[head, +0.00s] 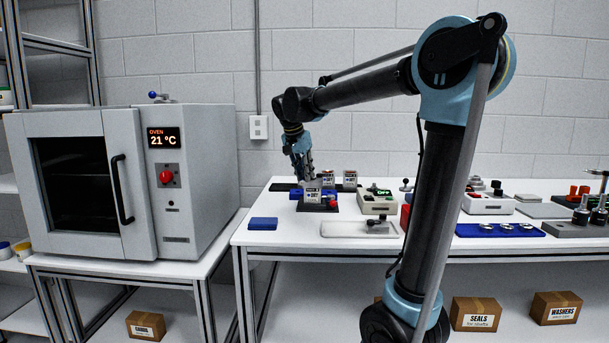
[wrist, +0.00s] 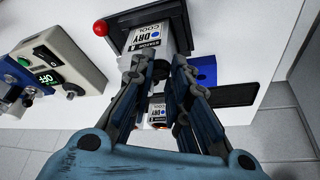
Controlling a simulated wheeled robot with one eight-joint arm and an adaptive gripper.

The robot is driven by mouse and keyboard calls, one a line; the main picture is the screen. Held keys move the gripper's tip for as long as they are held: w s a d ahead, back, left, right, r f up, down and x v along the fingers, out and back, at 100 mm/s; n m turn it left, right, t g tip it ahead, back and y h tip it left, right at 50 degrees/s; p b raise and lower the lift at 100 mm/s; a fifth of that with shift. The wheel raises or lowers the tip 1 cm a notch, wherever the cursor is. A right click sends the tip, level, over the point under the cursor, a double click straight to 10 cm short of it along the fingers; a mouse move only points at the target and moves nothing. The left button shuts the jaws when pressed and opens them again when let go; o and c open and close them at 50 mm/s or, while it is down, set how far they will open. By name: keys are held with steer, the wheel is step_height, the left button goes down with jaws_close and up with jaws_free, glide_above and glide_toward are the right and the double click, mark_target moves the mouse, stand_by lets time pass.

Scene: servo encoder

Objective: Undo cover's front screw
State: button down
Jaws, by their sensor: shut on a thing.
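My gripper (head: 308,174) points down at the left part of the bench, just above a white block (head: 313,193) with a "DRY COOL" label. In the wrist view the fingers (wrist: 156,65) stand a little apart on either side of a narrow gap, close to this labelled block (wrist: 148,40). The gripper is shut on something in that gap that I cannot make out. The block stands on a dark base (wrist: 175,18) with a red knob (wrist: 100,27). I cannot pick out the cover or its front screw.
Similar labelled blocks (head: 350,180) stand behind. A beige control box (head: 378,202) with a green "OFF" display (wrist: 48,79) is on the right. A blue block (head: 263,224) lies front left. An oven (head: 130,180) stands left of the bench. A blue tray (head: 500,230) is farther right.

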stand_by(0.3)
steer(key=c, duration=1.5)
jaws_free()
steer(key=v, duration=1.2)
steer(key=shift+d+f, duration=0.1)
